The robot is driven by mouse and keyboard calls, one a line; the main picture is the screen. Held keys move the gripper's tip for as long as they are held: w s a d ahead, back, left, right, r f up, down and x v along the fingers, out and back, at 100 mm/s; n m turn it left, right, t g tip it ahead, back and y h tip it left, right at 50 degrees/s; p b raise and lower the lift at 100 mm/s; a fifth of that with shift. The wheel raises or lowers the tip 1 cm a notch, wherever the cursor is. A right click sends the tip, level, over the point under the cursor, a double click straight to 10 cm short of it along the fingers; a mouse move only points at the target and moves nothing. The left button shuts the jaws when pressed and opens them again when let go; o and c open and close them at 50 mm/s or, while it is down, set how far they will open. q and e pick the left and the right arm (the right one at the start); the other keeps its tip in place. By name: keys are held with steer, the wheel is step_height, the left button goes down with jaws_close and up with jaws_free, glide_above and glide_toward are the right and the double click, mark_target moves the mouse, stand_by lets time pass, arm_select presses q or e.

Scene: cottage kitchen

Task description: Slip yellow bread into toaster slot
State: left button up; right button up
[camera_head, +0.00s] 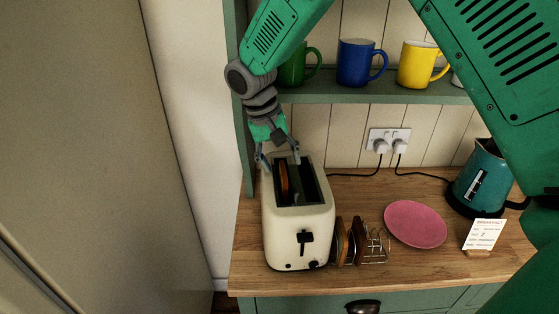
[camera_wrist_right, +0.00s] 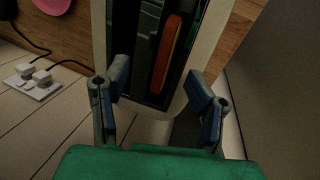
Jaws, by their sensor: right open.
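The cream toaster (camera_head: 298,224) stands on the wooden counter with its slots facing up. An orange-brown bread slice (camera_head: 284,182) stands upright in the toaster's left slot, its upper edge showing. The slice also shows in the right wrist view (camera_wrist_right: 167,55). I cannot tell whether it is the yellow bread. My right gripper (camera_head: 279,158) is open and empty at the toaster's far end. In the wrist view its fingers (camera_wrist_right: 160,98) are spread to either side of that end, apart from the slice. My left gripper is out of view.
A wire toast rack (camera_head: 376,248) holding brown slices (camera_head: 357,240) stands right of the toaster. A pink plate (camera_head: 415,224), a card (camera_head: 484,235) and a teal kettle (camera_head: 480,177) are farther right. A mug shelf (camera_head: 380,91) hangs above; a wall stands close left.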

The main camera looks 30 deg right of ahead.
steer(key=v, duration=1.2)
steer(key=shift+a+f, duration=0.1)
steer(key=shift+f, duration=0.1)
